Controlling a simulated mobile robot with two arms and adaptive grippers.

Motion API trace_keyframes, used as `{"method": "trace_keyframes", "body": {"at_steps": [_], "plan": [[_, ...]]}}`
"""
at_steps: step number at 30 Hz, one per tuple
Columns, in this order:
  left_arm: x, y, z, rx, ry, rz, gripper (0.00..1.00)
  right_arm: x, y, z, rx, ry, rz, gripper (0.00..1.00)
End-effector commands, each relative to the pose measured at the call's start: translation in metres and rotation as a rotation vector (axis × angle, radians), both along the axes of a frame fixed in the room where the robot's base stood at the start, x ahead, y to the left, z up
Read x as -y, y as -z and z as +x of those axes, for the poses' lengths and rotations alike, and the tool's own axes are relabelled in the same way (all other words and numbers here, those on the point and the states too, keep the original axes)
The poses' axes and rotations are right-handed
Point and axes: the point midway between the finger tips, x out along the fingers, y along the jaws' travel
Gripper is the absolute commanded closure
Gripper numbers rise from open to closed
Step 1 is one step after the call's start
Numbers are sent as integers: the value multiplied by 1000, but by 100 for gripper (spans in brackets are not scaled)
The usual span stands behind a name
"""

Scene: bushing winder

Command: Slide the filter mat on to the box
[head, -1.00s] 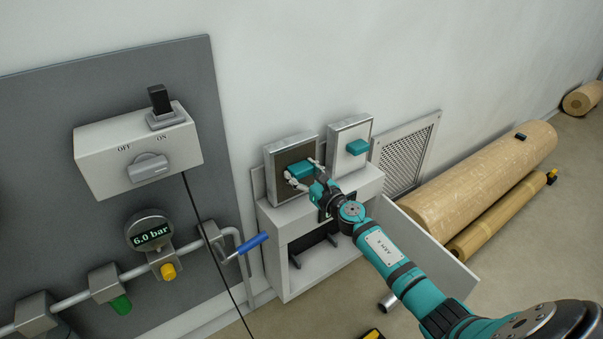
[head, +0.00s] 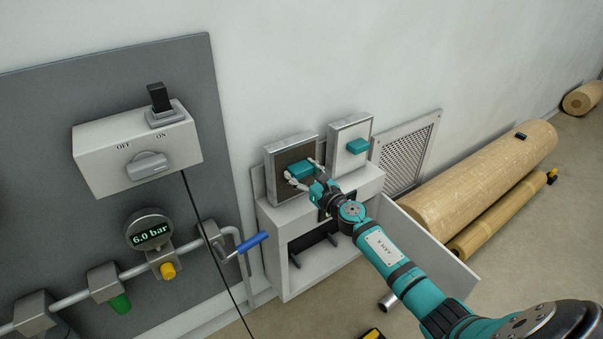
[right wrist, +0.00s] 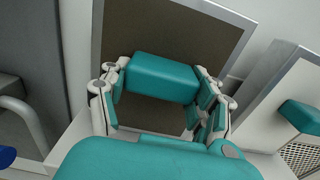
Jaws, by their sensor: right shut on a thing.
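A dark brown filter mat in a thin metal frame (head: 278,158) stands on top of a white box (head: 271,220), near the wall. It has a teal handle block (head: 301,168) on its face. My right gripper (head: 304,174) is shut on this handle, with a finger at each end of it. The right wrist view shows the handle (right wrist: 163,78) between the fingers, in front of the brown mat face (right wrist: 215,35). A second, white-faced mat (head: 341,138) with a teal handle (head: 357,147) stands just to the right. My left gripper is out of view.
The box front is open, with its door (head: 440,262) swung to the right. A grey panel with a switch box (head: 110,160), pipes and a blue-handled valve (head: 255,243) is at left. A wall grille (head: 408,155) and large rolls (head: 480,180) are at right.

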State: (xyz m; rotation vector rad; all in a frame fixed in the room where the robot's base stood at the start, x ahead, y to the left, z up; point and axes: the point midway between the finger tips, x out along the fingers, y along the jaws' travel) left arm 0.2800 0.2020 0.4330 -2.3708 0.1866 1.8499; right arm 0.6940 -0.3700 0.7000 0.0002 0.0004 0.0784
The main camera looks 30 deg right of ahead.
Motion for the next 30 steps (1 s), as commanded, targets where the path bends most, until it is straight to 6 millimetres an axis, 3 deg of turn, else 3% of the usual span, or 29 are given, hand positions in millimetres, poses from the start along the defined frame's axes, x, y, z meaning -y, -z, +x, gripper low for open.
{"method": "trace_keyframes", "body": {"at_steps": [12,13,19,24,27,30], "plan": [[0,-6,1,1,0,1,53,0,0,0,3,0,0,83],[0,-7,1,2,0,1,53,0,0,0,3,0,0,34],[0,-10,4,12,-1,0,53,0,1,0,2,0,0,9],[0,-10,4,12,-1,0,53,0,1,0,1,0,0,9],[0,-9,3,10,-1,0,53,0,3,0,-2,0,0,0],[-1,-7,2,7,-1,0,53,0,2,0,-1,0,0,0]]}}
